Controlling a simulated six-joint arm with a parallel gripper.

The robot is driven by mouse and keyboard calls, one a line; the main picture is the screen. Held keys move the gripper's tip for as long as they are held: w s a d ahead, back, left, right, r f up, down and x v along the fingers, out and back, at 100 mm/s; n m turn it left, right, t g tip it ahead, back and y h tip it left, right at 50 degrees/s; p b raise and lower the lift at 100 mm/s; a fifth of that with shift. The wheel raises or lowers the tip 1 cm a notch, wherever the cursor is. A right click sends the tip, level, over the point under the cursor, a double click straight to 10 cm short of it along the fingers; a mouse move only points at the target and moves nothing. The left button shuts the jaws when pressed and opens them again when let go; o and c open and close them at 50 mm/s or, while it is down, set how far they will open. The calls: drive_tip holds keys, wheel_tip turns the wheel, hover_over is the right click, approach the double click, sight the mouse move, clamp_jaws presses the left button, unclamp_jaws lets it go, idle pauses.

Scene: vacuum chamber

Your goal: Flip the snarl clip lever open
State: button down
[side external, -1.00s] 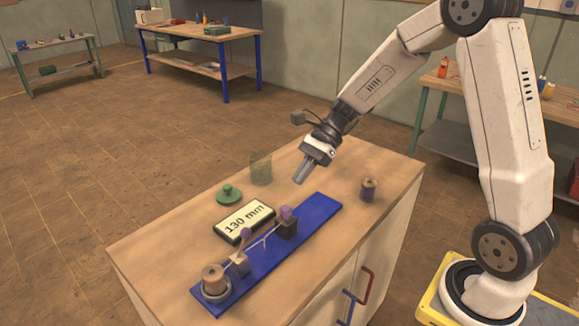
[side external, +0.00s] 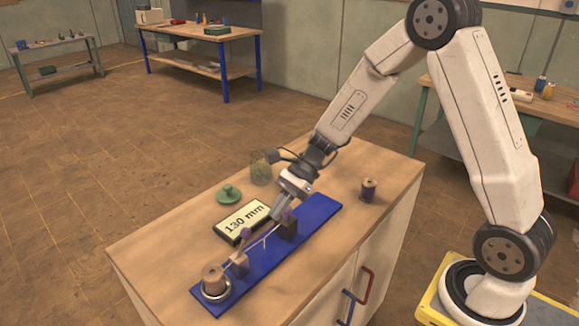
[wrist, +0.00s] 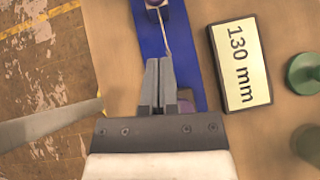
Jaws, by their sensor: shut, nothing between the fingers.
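A blue board (side external: 318,208) lies on the wooden bench. It carries a dark block (side external: 289,230) with a purple lever (side external: 288,214) and a paler block (side external: 239,266) with another purple lever (side external: 245,234). A thin wire (side external: 263,242) with a small fork runs between the blocks. Which clip is the snarl clip, I cannot tell. My gripper (side external: 275,216) is shut and empty, low beside the dark block's lever; contact is unclear. In the wrist view the shut fingers (wrist: 158,62) cover part of the board, and a purple part (wrist: 185,95) shows just right of them.
A sign reading 130 mm (side external: 243,222) lies close beside the board. A spool (side external: 213,279) stands at the board's near end, another spool (side external: 368,190) at right. A green lidded piece (side external: 229,194) and a glass jar (side external: 261,168) stand behind.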

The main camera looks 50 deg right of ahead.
sight(247, 229)
drive_tip(key=shift+w+a+f, duration=0.15)
drive_tip(key=shift+a, duration=1.05)
drive_tip(key=shift+w+a+f, duration=0.1)
drive_tip(key=shift+w+a, duration=0.05)
drive_tip(key=shift+a, duration=1.05)
drive_tip(key=shift+a+r+h, duration=0.45)
drive_tip(key=shift+h, duration=0.35)
drive_tip(key=shift+a+r+h, duration=0.45)
drive_tip(key=shift+a+h, duration=0.3)
drive_tip(key=shift+h, duration=0.35)
drive_tip(key=shift+a+r+h, duration=0.25)
drive_tip(key=shift+a+h, duration=0.5)
drive_tip(key=shift+h, duration=0.2)
drive_tip(key=shift+a+r+h, duration=0.2)
drive_tip(key=shift+a+h, duration=0.55)
drive_tip(key=shift+h, duration=0.2)
drive_tip(key=shift+r, duration=0.25)
drive_tip(key=shift+r, duration=0.5)
drive_tip(key=shift+d+r, duration=0.1)
